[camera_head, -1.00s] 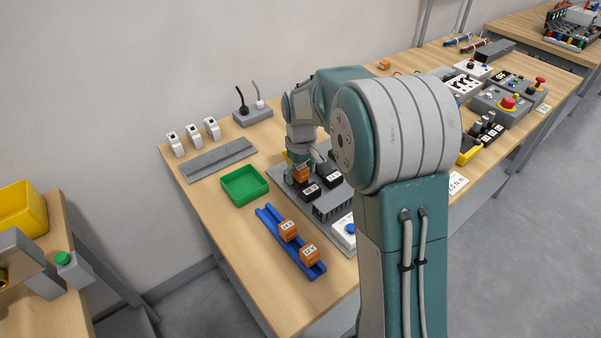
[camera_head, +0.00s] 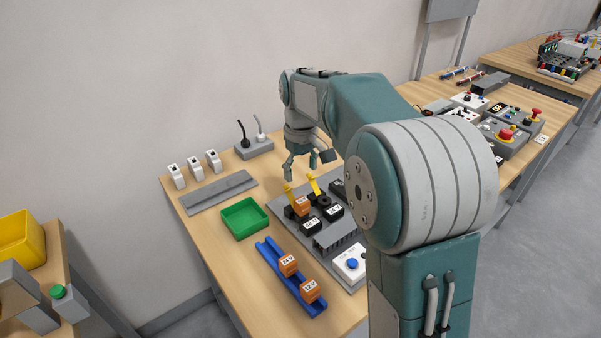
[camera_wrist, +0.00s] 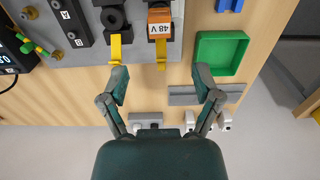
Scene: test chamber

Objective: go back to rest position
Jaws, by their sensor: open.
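My gripper (camera_head: 302,171) is open and empty, raised above the back edge of the grey board. Its spread fingers also show in the wrist view (camera_wrist: 160,74). Below it, an orange block (camera_head: 302,206) sits in a black holder with a yellow lever; in the wrist view this block (camera_wrist: 160,23) reads 48 V. The fingers are apart from it. A second black holder with a raised yellow lever (camera_head: 314,185) stands beside it with no orange block in it. My arm hides part of the board's right side.
A green tray (camera_head: 245,218) lies left of the grey board (camera_head: 346,266). A blue rail (camera_head: 276,262) holds two orange blocks in front. White switches (camera_head: 195,167) and a grey box with two toggle levers (camera_head: 254,148) stand at the back. Control boxes (camera_head: 505,135) crowd the right side.

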